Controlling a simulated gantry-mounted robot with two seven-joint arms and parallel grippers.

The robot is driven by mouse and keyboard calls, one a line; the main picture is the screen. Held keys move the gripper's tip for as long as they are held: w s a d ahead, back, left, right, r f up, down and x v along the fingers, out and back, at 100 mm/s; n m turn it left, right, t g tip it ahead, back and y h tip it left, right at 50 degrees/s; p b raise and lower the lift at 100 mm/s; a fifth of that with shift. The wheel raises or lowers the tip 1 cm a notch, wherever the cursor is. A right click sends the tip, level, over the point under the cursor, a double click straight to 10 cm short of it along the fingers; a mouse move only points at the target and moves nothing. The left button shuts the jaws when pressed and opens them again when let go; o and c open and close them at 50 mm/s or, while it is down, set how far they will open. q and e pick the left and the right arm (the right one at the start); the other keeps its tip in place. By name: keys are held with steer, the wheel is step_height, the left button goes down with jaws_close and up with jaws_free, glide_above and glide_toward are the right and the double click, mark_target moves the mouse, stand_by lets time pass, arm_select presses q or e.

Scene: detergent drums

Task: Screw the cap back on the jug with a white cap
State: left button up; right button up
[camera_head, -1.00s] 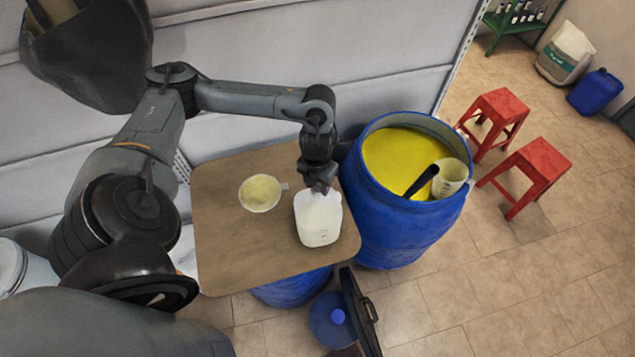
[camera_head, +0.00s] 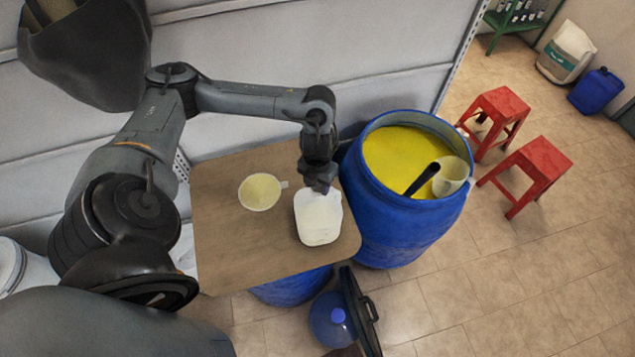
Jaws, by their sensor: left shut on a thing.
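A white jug (camera_head: 319,220) stands on the right part of the brown board (camera_head: 225,240). My left gripper (camera_head: 320,187) points down at the top of the jug, at its far end. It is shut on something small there. The fingers hide the jug's mouth, so I cannot see the cap clearly or tell whether it sits on the neck. My right gripper is not in view.
A cup of pale yellow stuff (camera_head: 260,192) stands left of the jug. An open blue drum (camera_head: 400,225) of yellow liquid, holding a measuring jug (camera_head: 451,177) with a black handle, stands close to the board's right. Red stools (camera_head: 532,170) stand farther right.

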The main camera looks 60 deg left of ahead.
arm_select(q)
steer(key=shift+f, duration=0.25)
stand_by(0.4)
steer(key=shift+f+b, duration=0.3)
stand_by(0.7)
steer(key=shift+f, duration=0.1)
stand_by(0.5)
steer(key=shift+f+m+b, duration=0.1)
steer(key=shift+m+b, duration=0.75)
steer(key=shift+m, duration=0.35)
steer(key=m, duration=0.3)
steer(key=shift+m, duration=0.3)
steer(key=m, duration=0.4)
steer(key=shift+a, duration=0.15)
steer(key=shift+m+b, duration=0.3)
steer(key=shift+m, duration=0.5)
